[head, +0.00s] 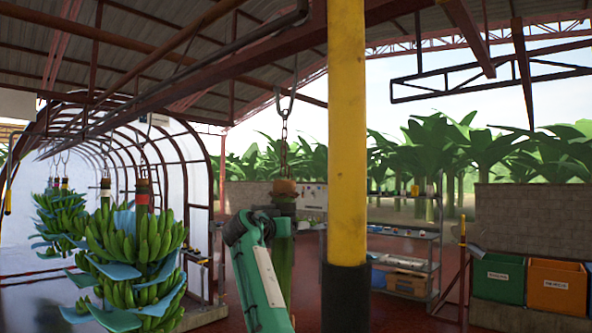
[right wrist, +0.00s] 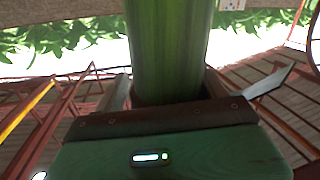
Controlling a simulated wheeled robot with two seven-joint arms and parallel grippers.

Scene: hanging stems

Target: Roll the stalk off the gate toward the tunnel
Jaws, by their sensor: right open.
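The stalk hangs from a hook and chain near the middle of the head view. It is a bare green stem (head: 284,265) with a brown top (head: 284,187). My right gripper (head: 262,222), on a teal arm, is at the stalk, just below its top. In the right wrist view the stem (right wrist: 167,45) stands close in front of the open right gripper (right wrist: 165,88), between its fingers; contact is unclear. The tunnel (head: 187,140) is an arched frame with translucent walls at the left. I cannot pick out the gate for sure. My left gripper is out of view.
Banana bunches (head: 137,255) with blue sheets hang at the left, before the tunnel. A yellow and black post (head: 347,140) stands just right of the stalk. Shelves (head: 408,235), a green bin (head: 498,280) and an orange bin (head: 557,287) are at the right.

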